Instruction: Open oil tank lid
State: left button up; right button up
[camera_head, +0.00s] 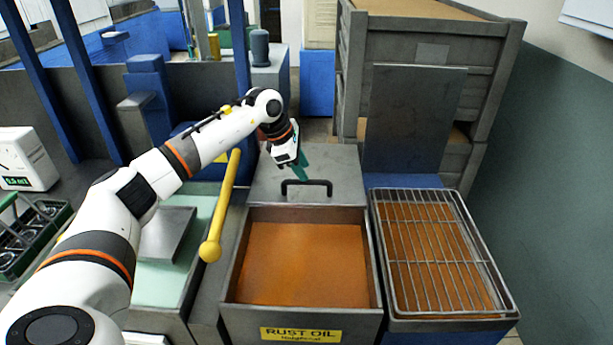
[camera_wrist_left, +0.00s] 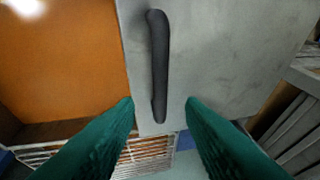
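The oil tank (camera_head: 232,283), labelled RUST OIL, stands front centre with orange oil (camera_head: 305,262) showing in its open front part. The grey lid (camera_head: 346,165) lies over the back of the tank. A black bar handle (camera_head: 307,189) stands on the lid. My left gripper (camera_head: 301,170) is just behind and above the handle in the head view. In the left wrist view its green fingers (camera_wrist_left: 160,106) are apart, with the near end of the handle (camera_wrist_left: 158,62) seen between the tips. Whether they touch it I cannot tell. My right gripper is out of view.
A wire rack (camera_head: 440,250) over a tray stands right of the tank. A yellow lever (camera_head: 225,200) with a ball end rises left of it, near my left arm. Grey shelving (camera_head: 350,60) stands behind. A green crate (camera_head: 25,245) lies at far left.

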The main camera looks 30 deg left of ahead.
pick_arm(q)
jog(key=v, duration=0.8)
jog(key=shift+b, duration=0.35)
jog(key=shift+f, duration=0.1)
